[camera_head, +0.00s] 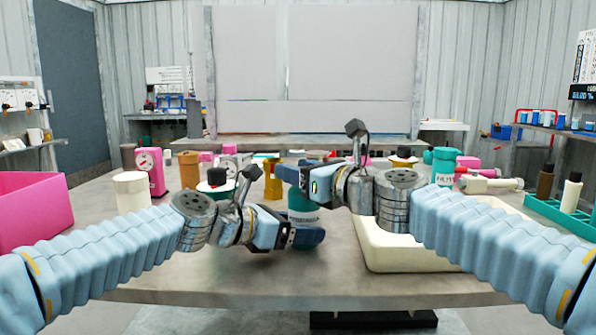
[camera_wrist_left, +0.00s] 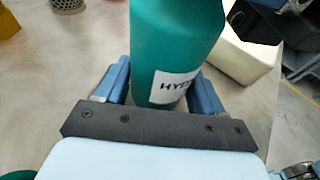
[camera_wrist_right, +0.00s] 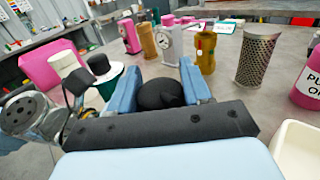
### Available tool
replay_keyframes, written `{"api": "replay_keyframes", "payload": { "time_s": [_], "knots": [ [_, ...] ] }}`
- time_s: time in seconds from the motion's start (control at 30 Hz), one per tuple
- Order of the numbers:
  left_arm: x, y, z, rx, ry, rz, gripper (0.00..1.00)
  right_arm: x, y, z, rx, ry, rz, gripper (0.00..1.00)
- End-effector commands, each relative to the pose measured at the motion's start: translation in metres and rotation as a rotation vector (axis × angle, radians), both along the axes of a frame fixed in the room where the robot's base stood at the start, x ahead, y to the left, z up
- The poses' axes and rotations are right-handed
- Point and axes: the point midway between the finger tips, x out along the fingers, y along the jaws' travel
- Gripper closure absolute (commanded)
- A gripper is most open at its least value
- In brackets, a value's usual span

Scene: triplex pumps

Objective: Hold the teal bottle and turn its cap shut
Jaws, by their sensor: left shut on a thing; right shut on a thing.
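The teal bottle (camera_head: 303,205) stands upright over the table in the middle of the head view, partly hidden by my grippers. In the left wrist view the bottle (camera_wrist_left: 177,45) has a white label and fills the space between the fingers. My left gripper (camera_head: 303,236) is shut on its lower body. My right gripper (camera_head: 292,176) is above, shut at the bottle's top. In the right wrist view a round black cap (camera_wrist_right: 160,94) sits between its fingers. The cap is hidden in the head view, so I cannot tell how far it is turned.
A cream tray (camera_head: 400,263) lies on the table (camera_head: 200,270) just right of the bottle. Another teal bottle (camera_head: 443,165) stands behind my right arm. A pink bin (camera_head: 32,208) is at the left. Several bottles and gauges stand behind. The front left of the table is clear.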

Motion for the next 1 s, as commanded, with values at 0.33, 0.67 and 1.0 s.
{"api": "replay_keyframes", "payload": {
  "time_s": [0.33,0.67,1.0],
  "knots": [
    [0.0,-0.001,0.0,0.0,-0.001,-0.001,0.48,0.0,0.005,-0.003,-0.004,0.001,-0.184,0.83],
    [-0.001,-0.001,0.0,0.0,-0.001,-0.004,0.49,0.002,-0.001,-0.002,-0.001,-0.005,-0.382,0.83],
    [-0.001,-0.002,0.0,0.0,-0.001,-0.004,0.49,0.004,-0.009,-0.002,-0.004,-0.003,-0.678,0.83]
  ]
}}
